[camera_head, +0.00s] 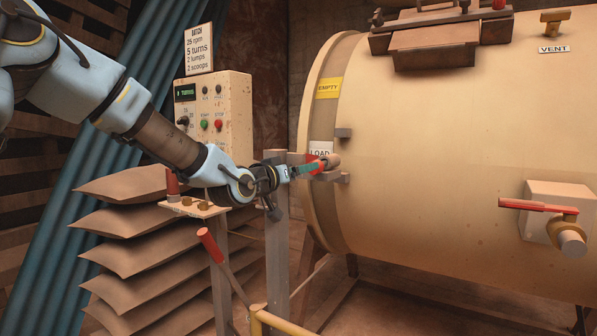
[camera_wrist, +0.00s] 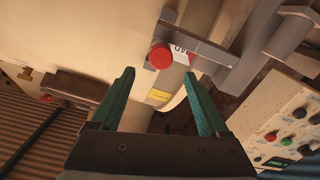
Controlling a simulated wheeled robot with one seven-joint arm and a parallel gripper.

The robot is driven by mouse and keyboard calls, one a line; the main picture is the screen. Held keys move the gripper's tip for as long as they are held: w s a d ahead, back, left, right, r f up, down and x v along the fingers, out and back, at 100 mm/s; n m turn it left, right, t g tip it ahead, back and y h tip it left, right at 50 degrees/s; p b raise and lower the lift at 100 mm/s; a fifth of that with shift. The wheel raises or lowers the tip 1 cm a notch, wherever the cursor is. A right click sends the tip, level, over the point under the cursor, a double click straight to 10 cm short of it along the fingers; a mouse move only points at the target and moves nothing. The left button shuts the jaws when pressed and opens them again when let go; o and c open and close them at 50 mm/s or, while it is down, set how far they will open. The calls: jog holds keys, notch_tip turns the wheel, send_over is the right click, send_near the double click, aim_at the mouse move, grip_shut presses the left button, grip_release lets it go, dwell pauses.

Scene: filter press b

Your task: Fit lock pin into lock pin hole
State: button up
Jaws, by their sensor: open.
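A red-headed pin, which looks like the lock pin (camera_head: 318,165), is at the drum's left rim by the LOAD label. In the wrist view its round red head (camera_wrist: 160,56) faces me, just beyond and between the fingertips. My gripper (camera_head: 308,168) has green fingers that are spread apart with a gap on each side of the head; it also shows in the wrist view (camera_wrist: 159,73). Grey brackets (camera_head: 342,177) stick out from the rim beside the pin. The lock pin hole itself is hidden, so I cannot tell how deep the pin sits.
A grey post (camera_head: 277,235) stands left of the drum (camera_head: 430,130). A small shelf (camera_head: 195,209) holds a red-topped cylinder (camera_head: 172,182). A control box (camera_head: 225,115), stacked sacks (camera_head: 130,245) and a red-handled lever (camera_head: 211,246) are nearby. A red-handled valve (camera_head: 538,205) is at right.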

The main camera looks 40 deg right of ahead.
jog(key=shift+p, duration=0.75)
jog(key=shift+c, duration=1.4)
jog(key=shift+s+f+n+p, duration=0.1)
jog(key=shift+n+p, duration=0.4)
jog(key=shift+p, duration=0.4)
jog(key=shift+c, duration=0.8)
jog(key=p, duration=0.2)
jog(key=n+p, duration=0.1)
jog(key=shift+s+a+f+p, duration=0.15)
jog(key=shift+a+f+p, duration=0.1)
jog(key=shift+p, duration=0.15)
jog(key=c, duration=0.3)
jog(key=a+n+p, duration=0.1)
jog(key=n+p, duration=0.1)
jog(key=p, duration=0.2)
jog(key=shift+s+a+r, duration=0.1)
jog(key=shift+a, duration=0.05)
jog(key=c, duration=0.4)
jog(key=shift+a+p, duration=0.25)
jog(key=shift+p, duration=0.25)
grip_shut()
jog(key=shift+n, duration=0.3)
jog(key=shift+p+x, duration=0.9)
jog(key=shift+x, duration=2)
